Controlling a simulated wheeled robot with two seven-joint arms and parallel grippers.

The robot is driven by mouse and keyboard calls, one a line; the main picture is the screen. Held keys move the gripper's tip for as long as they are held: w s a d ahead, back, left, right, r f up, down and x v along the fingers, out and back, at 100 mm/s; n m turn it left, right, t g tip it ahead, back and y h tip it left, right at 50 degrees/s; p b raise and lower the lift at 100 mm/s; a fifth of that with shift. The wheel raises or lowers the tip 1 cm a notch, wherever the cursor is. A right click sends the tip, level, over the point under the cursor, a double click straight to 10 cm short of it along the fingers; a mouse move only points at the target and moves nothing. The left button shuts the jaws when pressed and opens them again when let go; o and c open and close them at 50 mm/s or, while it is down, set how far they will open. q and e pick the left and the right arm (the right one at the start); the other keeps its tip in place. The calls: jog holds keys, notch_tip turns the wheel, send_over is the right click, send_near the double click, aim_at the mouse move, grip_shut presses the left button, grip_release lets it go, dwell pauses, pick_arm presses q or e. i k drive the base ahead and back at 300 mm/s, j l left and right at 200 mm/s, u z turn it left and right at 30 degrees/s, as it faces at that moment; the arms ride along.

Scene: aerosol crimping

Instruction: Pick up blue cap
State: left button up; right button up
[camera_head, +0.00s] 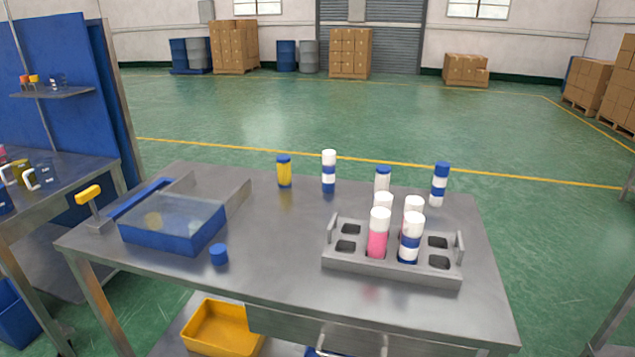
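A small blue cap (218,254) lies on the steel table (270,283), just right of the blue tray's front corner. It stands alone with clear steel around it. Other blue caps sit on top of a yellow can (284,172), a white can (383,179) and a blue-and-white can (439,184) at the back of the table. Neither of my grippers shows in the head view.
A blue tray with a clear cover (172,222) and a yellow-handled lever (90,198) are at the left. A grey rack (340,262) holds several cans at the right. A blue-and-white can (329,171) stands behind. The table's middle is clear.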

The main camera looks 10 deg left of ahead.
aim_at(219, 254)
jog(key=i+j, duration=0.1)
jog(key=j, duration=1.45)
jog(key=i+j, duration=0.15)
jog(key=j, duration=1.45)
jog(key=i+j, duration=0.15)
jog(key=j, duration=0.6)
